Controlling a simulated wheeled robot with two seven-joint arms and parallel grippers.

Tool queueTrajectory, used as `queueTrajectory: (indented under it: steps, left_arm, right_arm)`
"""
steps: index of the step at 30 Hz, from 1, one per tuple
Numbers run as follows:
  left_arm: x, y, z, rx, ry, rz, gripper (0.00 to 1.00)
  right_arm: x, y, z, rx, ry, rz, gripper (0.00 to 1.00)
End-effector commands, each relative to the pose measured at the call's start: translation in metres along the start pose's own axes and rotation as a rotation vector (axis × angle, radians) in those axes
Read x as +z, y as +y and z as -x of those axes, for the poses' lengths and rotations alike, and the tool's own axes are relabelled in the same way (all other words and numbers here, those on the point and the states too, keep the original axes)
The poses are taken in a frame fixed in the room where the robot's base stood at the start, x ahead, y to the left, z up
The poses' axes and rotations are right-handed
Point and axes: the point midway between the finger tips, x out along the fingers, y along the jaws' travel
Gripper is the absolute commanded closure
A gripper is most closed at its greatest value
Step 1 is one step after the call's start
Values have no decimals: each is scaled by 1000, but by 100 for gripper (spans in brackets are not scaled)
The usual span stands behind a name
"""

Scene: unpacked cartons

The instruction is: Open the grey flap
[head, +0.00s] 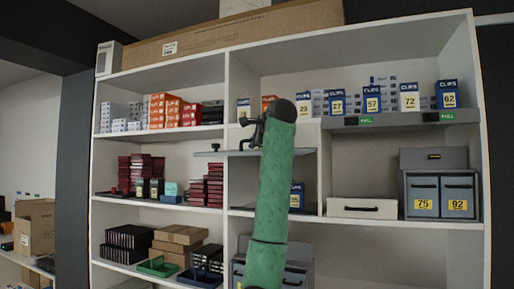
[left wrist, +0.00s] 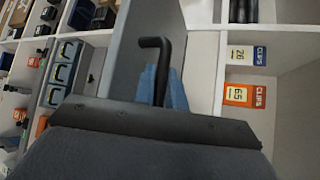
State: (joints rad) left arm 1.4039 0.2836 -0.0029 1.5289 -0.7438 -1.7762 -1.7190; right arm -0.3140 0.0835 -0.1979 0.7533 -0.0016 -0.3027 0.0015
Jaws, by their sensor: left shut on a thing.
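The grey flap (head: 232,153) shows almost edge-on in the head view, as a thin level strip across the middle of the shelf unit, with a small black knob-like part above its left end. In the left wrist view the flap (left wrist: 135,55) is a broad grey panel with a black bent handle (left wrist: 158,65). My left gripper (head: 254,131) is at the flap, at the end of my green arm, which hides part of the flap. In the left wrist view its blue fingers (left wrist: 164,90) are shut around the handle. My right gripper is not in view.
Another grey strip (head: 400,119) with green PULL labels runs along the upper right shelf below several CLIPS boxes. A white drawer box (head: 362,208) and grey bins (head: 440,194) stand at lower right. Red boxes (head: 208,186) stand left of my arm.

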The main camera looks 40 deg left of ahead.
Motion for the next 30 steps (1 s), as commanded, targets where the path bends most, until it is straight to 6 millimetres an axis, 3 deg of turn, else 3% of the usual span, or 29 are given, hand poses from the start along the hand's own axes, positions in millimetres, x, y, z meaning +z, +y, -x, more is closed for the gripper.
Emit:
queueTrajectory:
  steps: [6, 19, 20, 23, 30]
  left_arm:
    - [3, -11, 2, 31, 1, -34, 100]
    - [2, -12, 1, 38, 1, -41, 100]
    - [2, -12, 1, 38, 1, -41, 85]
    - [2, -12, 1, 38, 1, -41, 66]
    - [3, -12, 1, 38, 0, -39, 66]
  right_arm:
    - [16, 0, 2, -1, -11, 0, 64]
    - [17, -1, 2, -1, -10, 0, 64]
    - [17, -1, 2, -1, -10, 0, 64]
    - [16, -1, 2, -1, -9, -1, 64]
    - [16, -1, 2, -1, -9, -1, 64]
